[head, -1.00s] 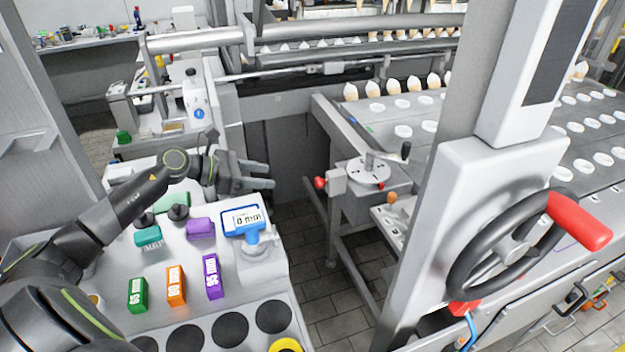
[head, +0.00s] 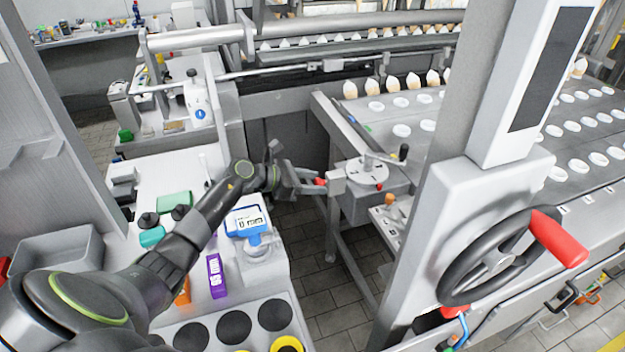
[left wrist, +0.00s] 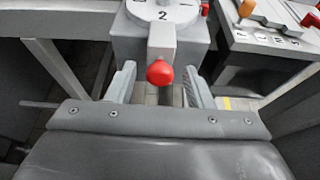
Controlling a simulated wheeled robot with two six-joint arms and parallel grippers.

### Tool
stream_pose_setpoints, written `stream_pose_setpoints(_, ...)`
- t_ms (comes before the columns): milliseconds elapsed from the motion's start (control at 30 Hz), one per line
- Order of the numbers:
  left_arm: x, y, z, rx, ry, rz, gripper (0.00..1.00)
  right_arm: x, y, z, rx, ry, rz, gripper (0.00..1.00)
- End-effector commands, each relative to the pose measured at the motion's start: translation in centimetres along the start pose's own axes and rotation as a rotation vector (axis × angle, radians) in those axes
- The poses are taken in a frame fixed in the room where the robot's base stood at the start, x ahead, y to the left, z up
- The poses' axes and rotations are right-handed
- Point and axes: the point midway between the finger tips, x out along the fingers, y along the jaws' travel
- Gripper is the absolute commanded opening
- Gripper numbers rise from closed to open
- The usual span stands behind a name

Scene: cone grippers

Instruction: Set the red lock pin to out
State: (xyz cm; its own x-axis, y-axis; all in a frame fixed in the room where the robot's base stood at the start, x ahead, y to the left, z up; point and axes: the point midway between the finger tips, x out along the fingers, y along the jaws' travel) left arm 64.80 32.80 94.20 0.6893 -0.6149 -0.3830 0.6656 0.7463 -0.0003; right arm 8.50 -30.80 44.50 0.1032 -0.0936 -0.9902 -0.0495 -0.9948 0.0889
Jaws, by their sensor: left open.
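The red lock pin (head: 320,182) has a round red knob on the left face of a grey block (head: 337,183), beside a round numbered dial plate (head: 366,172). In the left wrist view the red knob (left wrist: 160,73) faces the camera, with the grey block (left wrist: 163,40) behind it and the dial (left wrist: 163,12) above. My left gripper (head: 312,184) is open, its two fingers on either side of the knob with gaps showing; the fingers also show in the left wrist view (left wrist: 160,88). I cannot tell how far the pin stands out. My right gripper is not in view.
A crank with a black knob (head: 403,152) stands over the dial. An orange knob (head: 389,199) is below right. A large handwheel (head: 497,258) with a red handle is at right.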

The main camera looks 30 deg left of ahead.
Motion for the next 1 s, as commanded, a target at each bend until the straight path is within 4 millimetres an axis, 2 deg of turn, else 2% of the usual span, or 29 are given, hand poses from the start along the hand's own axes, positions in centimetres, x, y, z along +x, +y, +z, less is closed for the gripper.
stream_pose_setpoints(300,0.2,0.0,0.0,0.0,0.0,0.0,0.47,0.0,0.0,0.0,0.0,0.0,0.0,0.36)
stream_pose_setpoints(667,0.2,0.0,0.0,0.0,0.0,0.0,0.0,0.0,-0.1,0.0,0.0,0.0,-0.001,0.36)
stream_pose_setpoints(867,0.1,0.0,-0.2,0.001,0.001,0.001,0.0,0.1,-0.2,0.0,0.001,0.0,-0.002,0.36)
stream_pose_setpoints(1000,-1.1,0.1,-0.9,0.003,0.003,0.002,0.0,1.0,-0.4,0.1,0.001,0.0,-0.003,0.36)
